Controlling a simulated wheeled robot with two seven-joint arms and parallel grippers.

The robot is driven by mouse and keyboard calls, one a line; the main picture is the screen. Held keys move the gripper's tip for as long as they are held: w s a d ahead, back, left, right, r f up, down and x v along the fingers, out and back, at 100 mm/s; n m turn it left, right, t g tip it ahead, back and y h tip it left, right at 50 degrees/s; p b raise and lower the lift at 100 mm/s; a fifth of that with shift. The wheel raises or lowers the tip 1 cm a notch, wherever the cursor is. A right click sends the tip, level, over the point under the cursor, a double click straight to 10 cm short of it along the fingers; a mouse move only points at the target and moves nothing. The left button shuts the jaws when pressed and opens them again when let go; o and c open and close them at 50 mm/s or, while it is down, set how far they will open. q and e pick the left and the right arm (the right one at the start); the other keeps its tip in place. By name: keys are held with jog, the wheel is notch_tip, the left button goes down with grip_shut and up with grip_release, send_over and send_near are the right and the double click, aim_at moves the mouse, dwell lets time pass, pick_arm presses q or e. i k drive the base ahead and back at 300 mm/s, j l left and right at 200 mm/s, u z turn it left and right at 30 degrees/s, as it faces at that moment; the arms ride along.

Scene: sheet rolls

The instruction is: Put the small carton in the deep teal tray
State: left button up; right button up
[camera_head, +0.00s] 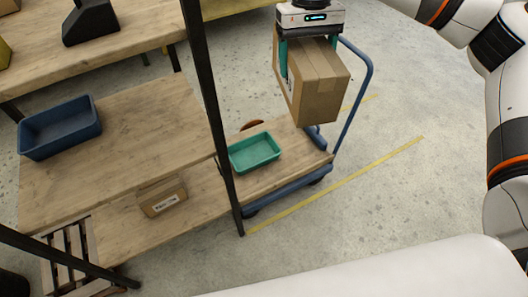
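My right gripper (309,42) is at the top centre, its arm coming in from the right. Its teal fingers are shut on the sides of a small brown carton (320,85), which hangs slightly tilted. The deep teal tray (254,152) is on a wooden-topped trolley, below and left of the carton in the picture. Its visible inside is empty. The held carton is apart from the tray. My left gripper is not in view.
Another carton with a white label (162,197) lies on the lower wooden surface at left. A blue tray (60,128) sits on the wooden bench (135,125). A dark upright post (212,110) stands left of the teal tray. The trolley has a blue handle (352,100). Open floor lies right.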

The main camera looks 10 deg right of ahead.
aim_at(253, 157)
jog(key=i+l+u, duration=0.15)
jog(key=l+u, duration=0.2)
jog(key=i+l+u, duration=0.15)
jog(key=l+u, duration=0.5)
jog(key=i+l, duration=0.05)
jog(key=l, duration=0.05)
